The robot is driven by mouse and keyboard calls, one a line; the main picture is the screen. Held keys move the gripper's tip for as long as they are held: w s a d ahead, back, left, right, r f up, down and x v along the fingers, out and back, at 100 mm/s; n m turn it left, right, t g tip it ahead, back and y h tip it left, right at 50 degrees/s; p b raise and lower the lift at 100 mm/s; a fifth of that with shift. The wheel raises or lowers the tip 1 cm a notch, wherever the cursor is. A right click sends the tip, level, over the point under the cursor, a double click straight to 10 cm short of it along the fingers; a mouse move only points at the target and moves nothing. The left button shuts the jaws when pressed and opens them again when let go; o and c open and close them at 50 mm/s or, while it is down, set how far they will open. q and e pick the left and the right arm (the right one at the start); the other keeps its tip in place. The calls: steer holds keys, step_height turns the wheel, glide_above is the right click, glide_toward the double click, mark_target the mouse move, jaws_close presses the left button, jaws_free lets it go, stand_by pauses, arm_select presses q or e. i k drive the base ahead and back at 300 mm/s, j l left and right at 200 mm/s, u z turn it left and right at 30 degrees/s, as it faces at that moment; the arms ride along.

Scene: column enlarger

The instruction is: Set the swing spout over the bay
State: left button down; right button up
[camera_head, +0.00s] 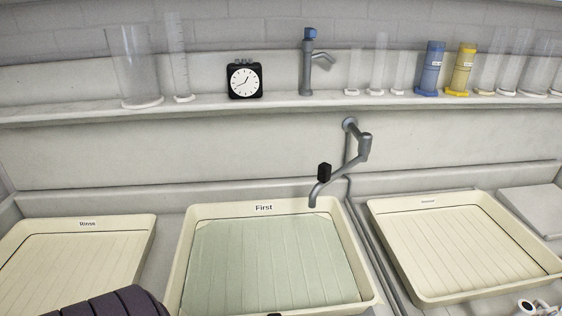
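The swing spout (349,165) is a grey jointed pipe fixed to the wall behind the sink. It runs from its wall mount through an elbow, then down and to the left. A black knob (324,172) sits on its lower arm. Its downturned outlet appears over the far edge of the tray labelled First (188,243), right of that label. This cream tray shows a pale green ribbed floor. Which bay the task means is not marked.
A cream tray labelled Rinse (146,240) is at left; another cream tray (390,246), its label unreadable, is at right beyond a divider. The shelf (215,105) above holds clear cylinders, a black clock (244,80), a blue-topped tap (307,65), and blue (430,70) and yellow (462,70) cylinders.

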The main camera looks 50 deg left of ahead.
mark_target(325, 178)
steer(key=u, duration=1.5)
